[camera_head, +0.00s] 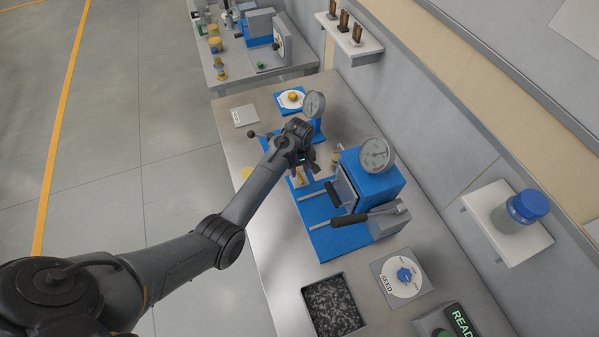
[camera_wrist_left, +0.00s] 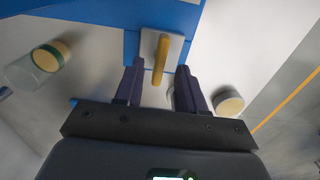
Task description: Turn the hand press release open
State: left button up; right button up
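The hand press is a blue frame with a round gauge (camera_head: 314,104) on top; my left arm hides much of it in the head view. A yellow lever, which looks like its release, (camera_wrist_left: 161,58) stands on a pale plate on the blue body in the left wrist view. A yellow part also shows just below my gripper in the head view (camera_head: 299,178). My left gripper (camera_wrist_left: 158,88) is open, its two dark fingers on either side of the lever's line, with gaps visible. Whether the lever reaches between the fingertips is unclear. My right gripper is not in view.
A larger blue machine with a gauge (camera_head: 377,155) and black-handled levers stands close to the right. A tray of dark grains (camera_head: 333,305) and a SEED dial (camera_head: 404,276) lie nearer. Another dial (camera_head: 291,98) sits behind the press.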

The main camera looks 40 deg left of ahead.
aim_at(299, 177)
pick_arm(q)
jog(key=shift+f, duration=1.2)
grip_shut()
